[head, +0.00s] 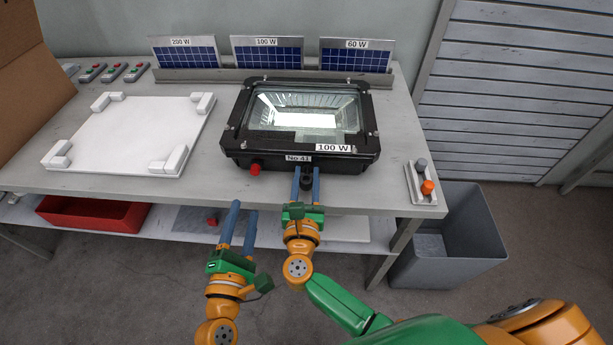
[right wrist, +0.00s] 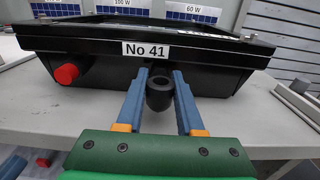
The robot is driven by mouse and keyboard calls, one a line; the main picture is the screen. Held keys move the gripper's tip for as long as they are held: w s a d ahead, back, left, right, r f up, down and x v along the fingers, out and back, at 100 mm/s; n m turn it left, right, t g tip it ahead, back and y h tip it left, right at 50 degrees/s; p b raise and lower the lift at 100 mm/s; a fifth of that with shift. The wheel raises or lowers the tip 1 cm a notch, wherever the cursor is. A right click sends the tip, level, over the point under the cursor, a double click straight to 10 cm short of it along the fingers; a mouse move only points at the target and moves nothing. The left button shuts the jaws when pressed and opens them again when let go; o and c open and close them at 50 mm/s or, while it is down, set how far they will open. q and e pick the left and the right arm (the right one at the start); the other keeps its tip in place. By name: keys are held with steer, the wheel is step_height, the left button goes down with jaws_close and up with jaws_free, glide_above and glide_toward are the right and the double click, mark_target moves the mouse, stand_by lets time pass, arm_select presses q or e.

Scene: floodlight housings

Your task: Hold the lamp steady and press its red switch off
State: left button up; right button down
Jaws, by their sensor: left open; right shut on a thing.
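The lamp (head: 300,155) is a black floodlight housing labelled "100 W" and "No 41", lying near the table's front edge with its glass up. Its red switch (head: 255,168) sticks out of the front face, left of the label; it also shows in the right wrist view (right wrist: 65,74). My right gripper (head: 306,172) is shut on the black cable gland (right wrist: 160,94) on the lamp's front face, one blue finger on each side. My left gripper (head: 243,208) is open and empty, in front of the table edge, below and left of the switch, not touching the lamp.
A white board (head: 125,135) with corner blocks lies left of the lamp. Solar panels (head: 267,52) stand in a rack behind it. A small tray (head: 418,188) with a grey and an orange knob is at right. A grey bin (head: 450,255) and a red tray (head: 95,214) are lower.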

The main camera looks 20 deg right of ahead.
stand_by(0.9)
steer(key=c, duration=0.7)
jaws_free()
steer(key=shift+c, duration=0.2)
jaws_close()
arm_select(q)
steer(key=shift+c, duration=0.2)
jaws_close()
